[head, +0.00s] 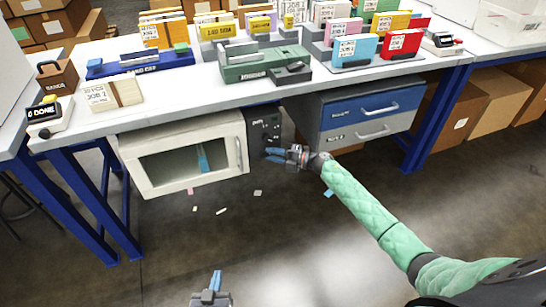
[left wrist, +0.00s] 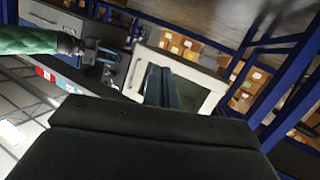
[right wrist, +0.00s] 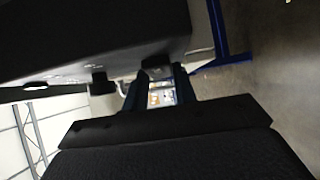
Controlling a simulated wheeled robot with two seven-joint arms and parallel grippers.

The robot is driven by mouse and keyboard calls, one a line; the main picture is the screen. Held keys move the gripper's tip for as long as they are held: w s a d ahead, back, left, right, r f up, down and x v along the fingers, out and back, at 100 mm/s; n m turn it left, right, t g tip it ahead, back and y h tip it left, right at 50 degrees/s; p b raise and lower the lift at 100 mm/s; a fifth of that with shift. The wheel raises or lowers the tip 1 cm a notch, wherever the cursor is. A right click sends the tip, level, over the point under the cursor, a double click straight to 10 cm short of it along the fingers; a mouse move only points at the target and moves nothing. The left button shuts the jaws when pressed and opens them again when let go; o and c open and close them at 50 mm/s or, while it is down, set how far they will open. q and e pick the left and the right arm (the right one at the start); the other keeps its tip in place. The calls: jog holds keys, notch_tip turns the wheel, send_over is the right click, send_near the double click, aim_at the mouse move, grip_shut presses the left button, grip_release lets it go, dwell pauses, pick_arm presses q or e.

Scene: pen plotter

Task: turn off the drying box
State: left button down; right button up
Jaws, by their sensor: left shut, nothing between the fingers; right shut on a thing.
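The drying box (head: 185,150) is a cream box with a glass door, hung under the table's front edge. Its dark control panel (head: 264,128) is on its right side and carries small knobs. My right gripper (head: 272,155) is at the lower part of this panel, shut on a dark knob (right wrist: 157,66) that shows between its fingertips in the right wrist view. The fingers hide part of the panel. My left gripper (head: 216,278) is shut and empty, low in front of the table and apart from the box. The drying box also shows in the left wrist view (left wrist: 142,70).
A blue and grey drawer unit (head: 365,112) hangs right of the panel. The table (head: 215,80) above carries a green device (head: 250,65), colored card holders and a DONE sign (head: 45,112). Paper scraps lie on the floor. The floor in front is open.

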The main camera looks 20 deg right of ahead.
jog(key=shift+n+g+y, duration=0.3)
jog(key=shift+g, duration=0.1)
pick_arm(q)
jog(key=r, duration=0.1)
jog(key=w+r+t, duration=0.1)
jog(key=r, duration=0.1)
jog(key=w+r+t, duration=0.1)
jog(key=r, duration=0.1)
jog(key=shift+r, duration=0.2)
jog(key=shift+d, duration=0.1)
pick_arm(e)
jog(key=o, duration=1)
jog(key=shift+d, duration=0.1)
jog(key=shift+s+d, duration=0.25)
jog(key=shift+d, duration=0.3)
pick_arm(q)
jog(key=shift+s+f+g, duration=0.15)
jog(key=shift+s+f, duration=0.1)
jog(key=shift+f, duration=0.2)
jog(key=shift+s+f+g, duration=0.15)
jog(key=shift+s+f, duration=0.05)
jog(key=shift+f, duration=0.25)
pick_arm(e)
jog(key=v, duration=0.6)
jog(key=shift+s+d, duration=0.15)
jog(key=shift+d, duration=0.05)
